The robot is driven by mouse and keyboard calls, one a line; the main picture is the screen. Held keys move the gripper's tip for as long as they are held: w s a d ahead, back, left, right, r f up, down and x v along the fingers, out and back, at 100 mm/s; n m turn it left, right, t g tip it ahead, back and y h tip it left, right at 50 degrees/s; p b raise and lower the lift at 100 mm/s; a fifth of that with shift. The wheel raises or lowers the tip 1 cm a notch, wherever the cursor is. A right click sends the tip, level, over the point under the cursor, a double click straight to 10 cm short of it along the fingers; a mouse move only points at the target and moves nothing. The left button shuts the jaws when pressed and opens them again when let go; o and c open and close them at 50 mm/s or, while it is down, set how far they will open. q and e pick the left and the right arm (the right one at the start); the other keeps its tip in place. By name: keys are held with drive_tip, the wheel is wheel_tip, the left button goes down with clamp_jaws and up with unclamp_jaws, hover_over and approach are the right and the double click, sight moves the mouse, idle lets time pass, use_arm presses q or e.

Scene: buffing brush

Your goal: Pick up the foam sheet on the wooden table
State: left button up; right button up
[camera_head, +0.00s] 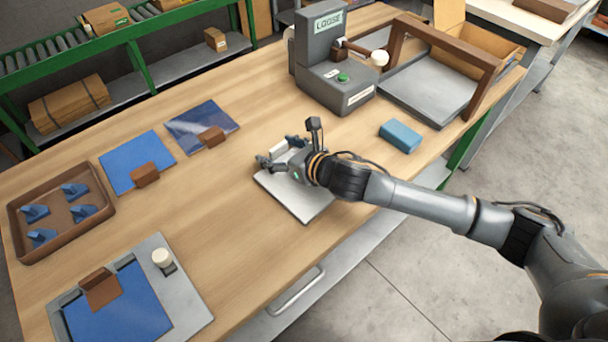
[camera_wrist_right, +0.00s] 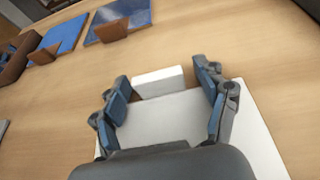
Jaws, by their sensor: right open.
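A pale grey-white sheet (camera_head: 304,207), which I take to be the foam sheet, lies flat on the wooden table (camera_head: 225,232) near its front edge. A white block (camera_wrist_right: 158,82) stands at its far edge. In the wrist view the sheet (camera_wrist_right: 165,122) spreads below and between my fingers. My right gripper (camera_head: 279,151) is over the sheet, its arm hiding part of it. Its fingers are apart, on either side of the white block, with no clear contact. In the wrist view the right gripper (camera_wrist_right: 162,78) shows space on both sides of the block. My left gripper is not in view.
A blue block (camera_head: 400,136) lies right of the gripper. A grey machine (camera_head: 334,70) and a wooden-framed grey plate (camera_head: 430,88) stand behind. Blue panels with brown blocks (camera_head: 137,162) and a brown tray (camera_head: 20,215) are at left. A grey fixture (camera_head: 190,300) sits at front left.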

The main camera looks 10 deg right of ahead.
drive_tip(key=shift+c, duration=0.4)
drive_tip(key=c, duration=0.9)
drive_tip(key=shift+r, duration=0.1)
